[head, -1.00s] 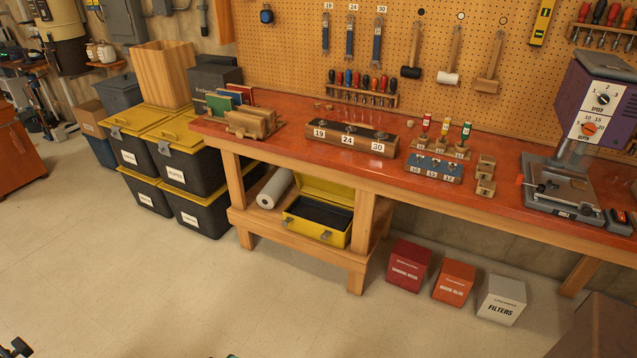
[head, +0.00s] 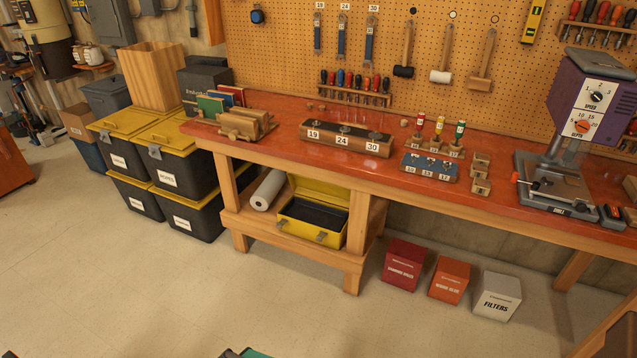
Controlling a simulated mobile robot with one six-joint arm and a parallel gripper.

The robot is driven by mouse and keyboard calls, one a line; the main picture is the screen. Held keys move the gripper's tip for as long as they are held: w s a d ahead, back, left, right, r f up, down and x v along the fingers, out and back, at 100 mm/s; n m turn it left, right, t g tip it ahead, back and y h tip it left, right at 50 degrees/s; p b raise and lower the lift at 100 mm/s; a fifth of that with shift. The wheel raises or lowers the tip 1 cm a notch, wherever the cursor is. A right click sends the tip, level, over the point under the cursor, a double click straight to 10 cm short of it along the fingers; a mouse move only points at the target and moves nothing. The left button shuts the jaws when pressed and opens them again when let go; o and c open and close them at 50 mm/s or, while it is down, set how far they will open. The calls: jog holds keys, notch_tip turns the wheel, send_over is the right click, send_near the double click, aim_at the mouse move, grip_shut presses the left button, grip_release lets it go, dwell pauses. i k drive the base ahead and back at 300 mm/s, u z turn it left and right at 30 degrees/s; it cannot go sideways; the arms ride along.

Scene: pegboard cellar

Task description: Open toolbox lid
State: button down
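The yellow toolbox (head: 292,231) sits on the low wooden shelf under the workbench, left of the middle of the head view. Its yellow lid (head: 322,190) stands raised at the back, and the dark inside shows. Two grey latches are on its front wall. The bench top and a front leg are close around it, and its right side is near the leg. My gripper is not in view, so nothing shows it touching the toolbox.
A white paper roll (head: 267,190) lies left of the toolbox. Black bins with yellow lids (head: 170,180) stand further left. Red (head: 403,265), orange (head: 449,279) and grey (head: 497,296) boxes stand on the floor at right. The floor in front is largely clear.

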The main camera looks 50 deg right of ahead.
aim_at(336, 194)
jog(key=i, duration=1)
jog(key=z, duration=0.05)
